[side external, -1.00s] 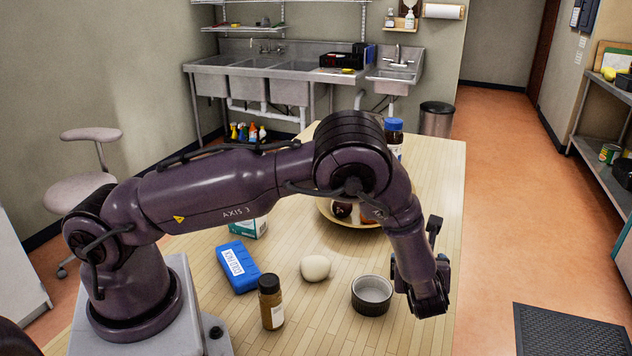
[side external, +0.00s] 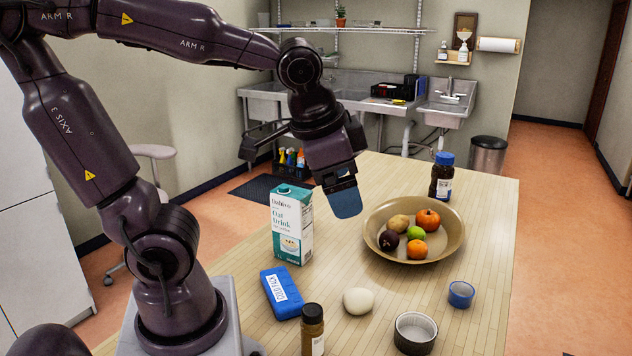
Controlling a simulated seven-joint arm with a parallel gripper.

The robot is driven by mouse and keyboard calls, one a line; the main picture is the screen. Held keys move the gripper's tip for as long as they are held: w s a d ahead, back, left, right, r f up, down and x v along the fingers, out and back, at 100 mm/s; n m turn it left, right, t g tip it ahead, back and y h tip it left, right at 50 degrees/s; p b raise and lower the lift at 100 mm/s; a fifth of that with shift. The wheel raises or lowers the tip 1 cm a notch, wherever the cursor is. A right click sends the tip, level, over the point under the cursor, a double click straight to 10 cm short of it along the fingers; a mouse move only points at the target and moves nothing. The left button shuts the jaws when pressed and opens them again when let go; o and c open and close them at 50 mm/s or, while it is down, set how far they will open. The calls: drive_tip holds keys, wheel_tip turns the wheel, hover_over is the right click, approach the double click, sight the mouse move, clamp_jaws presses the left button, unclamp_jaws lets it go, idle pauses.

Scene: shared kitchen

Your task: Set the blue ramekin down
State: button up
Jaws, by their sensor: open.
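The small blue ramekin (side external: 461,294) stands upright on the wooden table, right of the middle and near the table's right side. Nothing holds it. My gripper (side external: 345,202) is raised well up and to the left of it, in front of the oat drink carton's upper right side and left of the fruit bowl. The gripper is open. A blue-grey flat piece shows at its tip, and no held object can be made out.
A dark ramekin (side external: 415,333) stands near the front. An egg-like white object (side external: 358,301), a blue cold pack (side external: 282,292), a brown jar (side external: 312,330), a carton (side external: 292,225), a fruit bowl (side external: 378,240) and a blue-capped jar (side external: 442,175) also stand on the table (side external: 490,230).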

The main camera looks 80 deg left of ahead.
drive_tip(key=shift+s+d+r+n+t+h, duration=0.15)
drive_tip(key=shift+s+d+n+t+h, duration=0.15)
drive_tip(key=shift+s, duration=0.35)
drive_tip(key=shift+s+d+r+n+t+h, duration=0.15)
drive_tip(key=shift+s+d+r+n+h, duration=0.15)
drive_tip(key=shift+s, duration=0.35)
drive_tip(key=shift+s+d+r+n+t+h, duration=0.1)
drive_tip(key=shift+s+d+n+t+h, duration=0.25)
drive_tip(key=shift+s, duration=0.3)
